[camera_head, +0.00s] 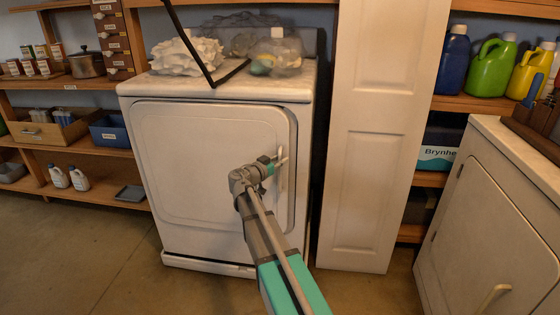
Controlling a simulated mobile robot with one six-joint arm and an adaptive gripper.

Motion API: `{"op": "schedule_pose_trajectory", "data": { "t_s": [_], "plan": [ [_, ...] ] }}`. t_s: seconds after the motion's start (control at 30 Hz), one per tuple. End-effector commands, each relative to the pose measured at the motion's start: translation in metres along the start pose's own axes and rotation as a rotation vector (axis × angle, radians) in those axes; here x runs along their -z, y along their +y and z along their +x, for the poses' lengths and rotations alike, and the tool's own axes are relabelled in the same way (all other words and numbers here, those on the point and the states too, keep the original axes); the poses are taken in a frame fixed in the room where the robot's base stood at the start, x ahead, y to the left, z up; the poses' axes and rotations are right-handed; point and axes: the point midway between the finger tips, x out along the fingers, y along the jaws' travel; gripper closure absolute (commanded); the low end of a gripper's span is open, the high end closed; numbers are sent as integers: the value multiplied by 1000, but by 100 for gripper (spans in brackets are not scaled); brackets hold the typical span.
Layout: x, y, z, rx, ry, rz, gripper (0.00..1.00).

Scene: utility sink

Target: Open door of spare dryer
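A white dryer (225,88) stands at the centre, with a large rounded door (195,150) on its front. The door looks flush with the front; a small gap cannot be ruled out. My gripper (281,160) is at the right part of this door, by a pale upright piece that may be the handle. The fingers are small and overlap the door's white surface, so I cannot tell whether they are open, shut or touching it. My arm comes up from the bottom and hides the door's lower right part.
A second white appliance (495,225) with a handle (493,297) stands at the right. A tall white panel (375,130) stands close right of the dryer. Wooden shelves (95,150) line the left. A white crumpled heap (187,54) lies on the dryer. Floor (85,245) at lower left is clear.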

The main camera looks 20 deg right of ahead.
Motion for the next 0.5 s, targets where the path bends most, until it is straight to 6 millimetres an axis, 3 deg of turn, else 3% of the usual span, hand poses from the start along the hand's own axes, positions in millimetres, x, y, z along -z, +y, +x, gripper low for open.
{"op": "schedule_pose_trajectory", "data": {
  "t_s": [0.23, 0.4, 0.5],
  "plan": [
    [0, 0, 0, 0, 0, 0, 68],
    [0, 0, 0, 0, 0, 0, 100],
    [0, 0, 0, 0, 0, 0, 100]
  ]
}}
